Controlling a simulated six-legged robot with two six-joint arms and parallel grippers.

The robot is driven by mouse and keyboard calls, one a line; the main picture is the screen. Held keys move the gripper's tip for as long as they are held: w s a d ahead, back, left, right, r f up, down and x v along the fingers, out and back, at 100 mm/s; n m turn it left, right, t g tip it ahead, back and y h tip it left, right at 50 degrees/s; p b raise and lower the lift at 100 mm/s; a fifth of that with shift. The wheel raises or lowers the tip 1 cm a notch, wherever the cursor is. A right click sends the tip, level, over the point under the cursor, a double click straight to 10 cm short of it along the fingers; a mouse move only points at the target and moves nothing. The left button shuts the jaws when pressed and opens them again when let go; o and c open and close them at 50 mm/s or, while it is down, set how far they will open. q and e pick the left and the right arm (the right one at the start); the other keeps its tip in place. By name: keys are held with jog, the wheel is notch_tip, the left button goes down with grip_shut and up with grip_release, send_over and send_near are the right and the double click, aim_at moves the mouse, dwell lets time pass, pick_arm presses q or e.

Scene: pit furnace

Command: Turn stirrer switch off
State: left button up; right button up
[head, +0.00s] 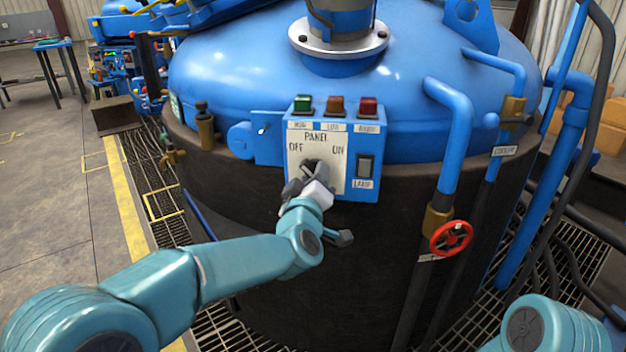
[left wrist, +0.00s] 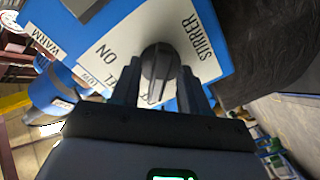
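The stirrer switch is a dark rotary knob (head: 311,165) on the white face of a blue panel box (head: 365,115), on the front of the big blue-lidded furnace vessel. OFF is printed left of it and ON right. In the left wrist view the knob (left wrist: 160,68) shows close up, with the words ON and STIRRER beside it. My left gripper (head: 308,178) is at the knob. Its two fingers (left wrist: 160,88) stand on either side of the knob's ridge, with a narrow gap showing. The gripper covers part of the knob in the head view. My right gripper is out of view.
Green, amber and red lamps (head: 336,106) top the panel. A LAMP rocker switch (head: 365,166) sits right of the knob. A red valve wheel (head: 451,238) and blue pipes (head: 455,130) stand to the right. Open floor (head: 50,220) with yellow lines lies left.

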pick_arm(q)
jog(key=shift+s, duration=0.1)
jog(key=s+a, duration=0.2)
jog(key=s, duration=1.4)
jog(key=shift+a+p, duration=0.15)
jog(key=shift+p, duration=0.15)
